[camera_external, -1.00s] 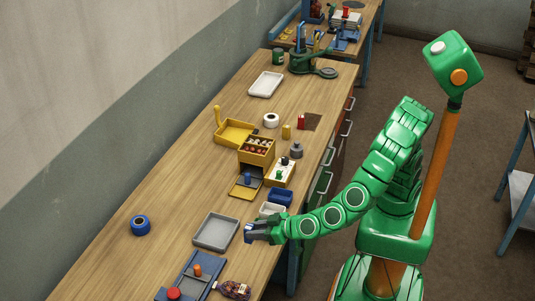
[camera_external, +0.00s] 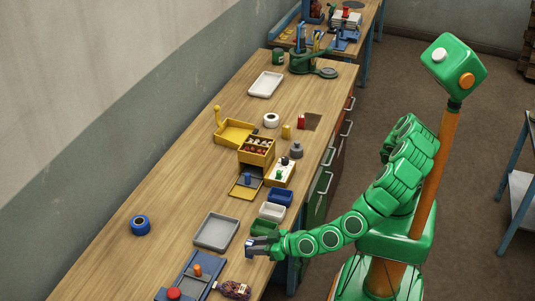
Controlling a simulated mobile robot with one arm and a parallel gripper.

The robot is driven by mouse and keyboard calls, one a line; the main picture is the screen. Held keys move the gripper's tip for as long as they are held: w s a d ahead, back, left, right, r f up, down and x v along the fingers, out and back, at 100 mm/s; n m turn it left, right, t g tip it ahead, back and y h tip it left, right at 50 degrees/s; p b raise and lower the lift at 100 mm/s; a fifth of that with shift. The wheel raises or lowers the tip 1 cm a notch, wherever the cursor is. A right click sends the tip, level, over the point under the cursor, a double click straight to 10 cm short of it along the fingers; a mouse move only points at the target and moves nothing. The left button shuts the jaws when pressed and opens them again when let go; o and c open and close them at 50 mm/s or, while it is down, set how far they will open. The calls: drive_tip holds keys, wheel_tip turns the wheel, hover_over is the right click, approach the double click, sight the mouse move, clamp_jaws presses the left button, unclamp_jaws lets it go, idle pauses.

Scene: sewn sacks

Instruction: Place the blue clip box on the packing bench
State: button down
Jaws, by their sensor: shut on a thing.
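A small blue open box (camera_external: 281,197) sits on the long wooden bench (camera_external: 180,190), near its right edge. It matches the colour of the clip box, but I cannot make out clips in it. My gripper (camera_external: 250,248) is low over the bench's front right part, between the grey tray and the bench edge. It is apart from the blue box. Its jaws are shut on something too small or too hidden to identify. I cannot tell which bench is the packing bench.
A white box (camera_external: 272,212) and a green box (camera_external: 265,228) line up before the blue one. A grey tray (camera_external: 216,232) and a dark patterned bundle (camera_external: 235,290) lie near my gripper. A second table (camera_external: 363,25) stands at the back. The bench's left side is mostly clear.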

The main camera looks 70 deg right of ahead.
drive_tip(key=shift+f, duration=1.75)
drive_tip(key=shift+f, duration=0.15)
drive_tip(key=c, duration=0.8)
unclamp_jaws()
drive_tip(key=shift+s+r, duration=0.15)
drive_tip(key=shift+r, duration=0.05)
drive_tip(key=shift+v, duration=1.25)
drive_tip(key=shift+r, duration=3.55)
